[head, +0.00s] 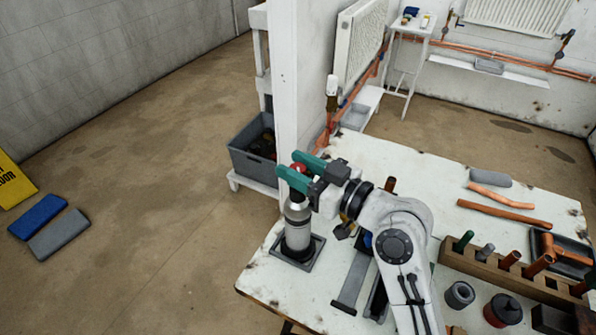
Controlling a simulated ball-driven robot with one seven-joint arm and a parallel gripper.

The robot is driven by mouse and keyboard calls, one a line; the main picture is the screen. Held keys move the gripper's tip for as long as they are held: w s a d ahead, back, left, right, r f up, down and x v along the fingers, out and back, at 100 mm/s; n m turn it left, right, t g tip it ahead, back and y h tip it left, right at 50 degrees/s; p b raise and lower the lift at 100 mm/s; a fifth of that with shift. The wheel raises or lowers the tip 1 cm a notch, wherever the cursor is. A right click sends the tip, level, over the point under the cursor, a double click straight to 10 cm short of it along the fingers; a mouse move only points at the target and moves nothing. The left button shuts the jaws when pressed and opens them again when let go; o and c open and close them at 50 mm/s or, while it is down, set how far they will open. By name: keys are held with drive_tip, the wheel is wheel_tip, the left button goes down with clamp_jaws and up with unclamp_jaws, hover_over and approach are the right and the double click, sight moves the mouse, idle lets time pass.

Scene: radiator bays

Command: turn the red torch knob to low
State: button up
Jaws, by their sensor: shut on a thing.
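The torch (298,220) is a grey metal cylinder standing upright in a square dark tray (285,256) at the left end of the white workbench. Its red knob (298,168) shows at the top between the teal fingers. My gripper (297,170) reaches in from the right and is shut on the red knob. The fingers hide most of the knob, and its setting cannot be read.
A wooden rack (500,268) with several copper pieces stands at the bench's right. Copper pipes (503,214) lie behind it. A white post (300,80) rises just behind the torch. A grey crate (252,150) sits beyond the bench.

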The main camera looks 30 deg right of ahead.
idle(0.4)
drive_tip(key=o, duration=0.9)
drive_tip(key=shift+o, duration=0.2)
drive_tip(key=b+v, duration=0.2)
drive_tip(key=v, duration=0.8)
drive_tip(key=shift+s+d+y, duration=0.25)
drive_tip(key=shift+s+y, duration=0.05)
